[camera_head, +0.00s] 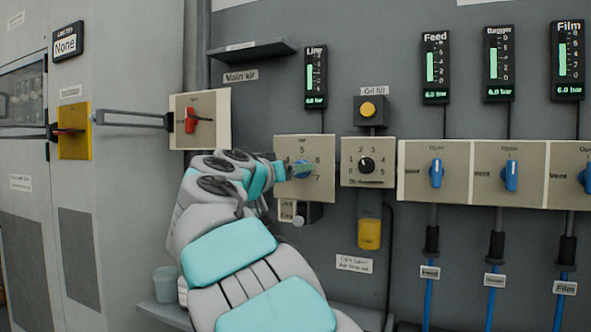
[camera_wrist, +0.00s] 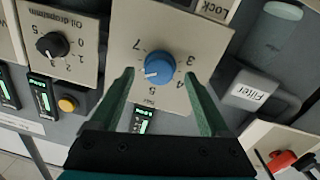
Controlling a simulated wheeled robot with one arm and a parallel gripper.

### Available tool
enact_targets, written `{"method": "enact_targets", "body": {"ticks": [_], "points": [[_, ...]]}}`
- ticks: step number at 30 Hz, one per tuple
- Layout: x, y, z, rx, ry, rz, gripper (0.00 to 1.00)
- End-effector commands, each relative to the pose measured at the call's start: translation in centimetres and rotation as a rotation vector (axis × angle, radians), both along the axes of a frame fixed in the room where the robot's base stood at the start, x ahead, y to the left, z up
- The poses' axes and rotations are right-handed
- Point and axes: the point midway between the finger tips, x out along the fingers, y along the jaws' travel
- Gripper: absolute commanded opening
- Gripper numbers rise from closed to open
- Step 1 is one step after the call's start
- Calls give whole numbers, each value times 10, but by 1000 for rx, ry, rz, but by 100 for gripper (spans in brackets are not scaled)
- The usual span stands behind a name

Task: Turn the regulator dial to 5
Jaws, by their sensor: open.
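The regulator dial is a blue round knob (camera_head: 302,169) on a beige plate marked 4 to 7 and "bar" in the head view. In the wrist view the same blue knob (camera_wrist: 158,66) appears upside down, with a white mark pointing toward the lower left, where 6 would lie between 5 and 7. My gripper (camera_wrist: 158,76) is open, with one green finger on each side of the knob. I cannot tell whether the fingers touch it. In the head view my gripper (camera_head: 283,170) reaches the plate from the left and hides its left part.
The Line gauge (camera_head: 316,77) above reads 6.0 bar. An oil dial (camera_head: 366,164) with a black knob sits right of the regulator. A red handle (camera_head: 191,121) on a beige plate is at the upper left. A Filter label (camera_wrist: 250,92) and cylinder are beside the plate.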

Motion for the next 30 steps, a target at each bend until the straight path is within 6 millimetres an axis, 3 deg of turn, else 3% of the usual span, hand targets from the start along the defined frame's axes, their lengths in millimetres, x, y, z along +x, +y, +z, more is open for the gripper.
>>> {"method": "enact_targets", "body": {"ticks": [6, 14, 30], "points": [[14, -6, 0, 1, 0, 0, 80], [14, -7, 0, 0, 0, -1, 80], [14, -7, 0, 0, 0, -1, 19]]}}
